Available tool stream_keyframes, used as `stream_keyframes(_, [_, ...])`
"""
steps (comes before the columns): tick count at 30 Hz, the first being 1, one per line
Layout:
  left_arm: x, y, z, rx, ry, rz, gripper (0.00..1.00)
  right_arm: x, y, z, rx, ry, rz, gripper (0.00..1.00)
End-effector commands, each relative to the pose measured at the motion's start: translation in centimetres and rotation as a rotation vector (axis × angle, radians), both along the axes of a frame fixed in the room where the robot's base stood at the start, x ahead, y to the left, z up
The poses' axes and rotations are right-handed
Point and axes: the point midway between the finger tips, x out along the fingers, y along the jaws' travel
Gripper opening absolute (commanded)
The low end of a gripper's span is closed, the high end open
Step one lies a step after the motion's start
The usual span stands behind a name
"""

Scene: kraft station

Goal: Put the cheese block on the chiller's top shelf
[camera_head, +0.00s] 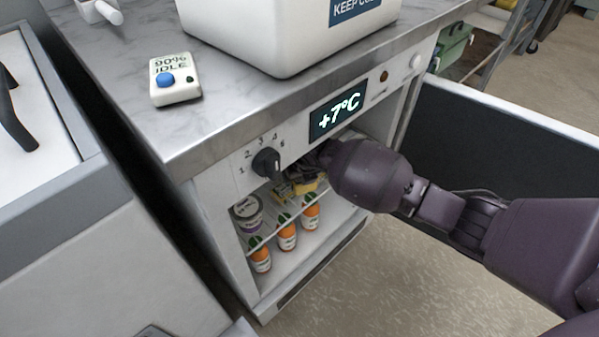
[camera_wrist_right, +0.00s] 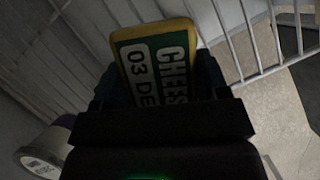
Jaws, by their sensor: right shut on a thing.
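The cheese block (camera_wrist_right: 152,62), yellow-edged with a green and white label reading "CHEES" and "03 DE", is between the fingers of my right gripper (camera_wrist_right: 156,82), which is shut on it. In the head view the cheese block (camera_head: 301,187) shows in part inside the open chiller (camera_head: 214,196), below the control panel. My right arm reaches in from the right and hides much of the gripper. The top shelf (camera_head: 270,236) is a white wire rack; wire bars (camera_wrist_right: 262,45) also show around the block. I cannot tell whether the block touches the rack. My left gripper is not in view.
A white tub (camera_head: 247,213) stands on the shelf left of the block. Several orange bottles (camera_head: 287,236) stand below. The chiller's dark-lined door (camera_head: 500,150) is open to the right. A white box (camera_head: 280,35) and a small device (camera_head: 174,80) are on the countertop.

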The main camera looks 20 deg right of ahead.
Motion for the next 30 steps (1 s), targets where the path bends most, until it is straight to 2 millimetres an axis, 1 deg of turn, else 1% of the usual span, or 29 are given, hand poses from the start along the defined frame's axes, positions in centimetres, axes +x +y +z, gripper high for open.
stream_keyframes(4, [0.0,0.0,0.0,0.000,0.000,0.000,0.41,0.0,0.0,-0.3,0.000,0.000,0.000,0.37])
stream_keyframes(5, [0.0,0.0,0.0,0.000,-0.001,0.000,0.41,0.0,0.0,-0.3,-0.001,0.001,0.000,0.71])
stream_keyframes(9, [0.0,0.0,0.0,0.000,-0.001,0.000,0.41,0.0,0.0,-0.3,0.000,0.000,0.000,0.92])
stream_keyframes(19, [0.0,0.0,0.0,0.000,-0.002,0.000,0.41,0.0,0.0,0.0,0.000,-0.001,0.000,0.93])
stream_keyframes(22, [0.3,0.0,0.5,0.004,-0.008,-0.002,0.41,-0.1,0.0,0.8,0.000,-0.004,0.000,0.93])
stream_keyframes(24, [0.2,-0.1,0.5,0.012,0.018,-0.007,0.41,-0.2,0.0,1.8,0.001,-0.008,0.000,0.93])
stream_keyframes(25, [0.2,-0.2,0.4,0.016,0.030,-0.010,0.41,-0.4,0.0,2.1,0.001,-0.009,0.000,0.93])
stream_keyframes(26, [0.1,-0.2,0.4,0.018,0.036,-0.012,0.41,-1.1,0.0,1.7,0.000,-0.005,0.000,0.93])
stream_keyframes(30, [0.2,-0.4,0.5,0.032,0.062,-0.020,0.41,-3.5,0.1,1.7,-0.001,-0.005,0.001,0.93])
